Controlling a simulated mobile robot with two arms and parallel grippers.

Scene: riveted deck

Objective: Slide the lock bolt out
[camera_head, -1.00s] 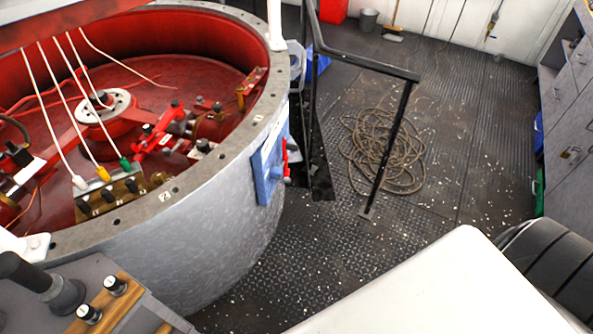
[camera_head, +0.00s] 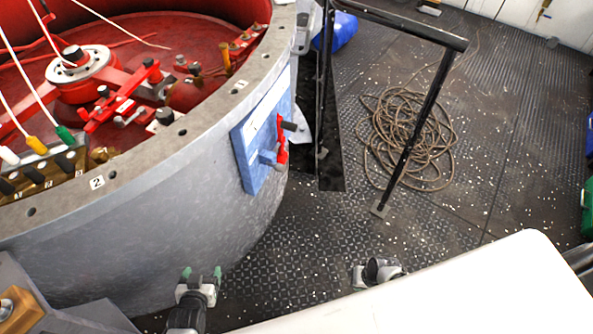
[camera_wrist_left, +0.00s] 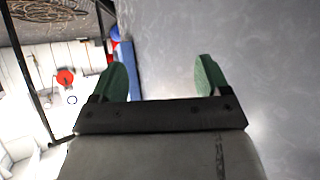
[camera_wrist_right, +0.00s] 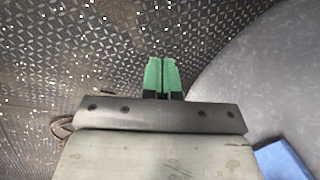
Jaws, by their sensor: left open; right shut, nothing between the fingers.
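A blue plate (camera_head: 248,150) is fixed to the outer wall of the grey drum (camera_head: 180,225). It carries a red handle-like part (camera_head: 281,142), a short dark peg (camera_head: 290,126) and a blue rounded piece (camera_head: 267,157). I cannot tell which of these is the lock bolt. My left gripper (camera_head: 202,273) is open and empty, below and left of the plate, apart from it. In the left wrist view the plate edge (camera_wrist_left: 128,62) shows beside one finger. My right gripper (camera_wrist_right: 163,75) is shut and empty; the head view shows it low, right of the plate, with its fingertips unclear.
A black railing (camera_head: 425,105) stands right of the plate, with a coiled rope (camera_head: 408,140) on the deck behind it. The drum's flanged rim (camera_head: 150,150) is above my left gripper. The patterned deck (camera_head: 330,235) between my grippers is clear.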

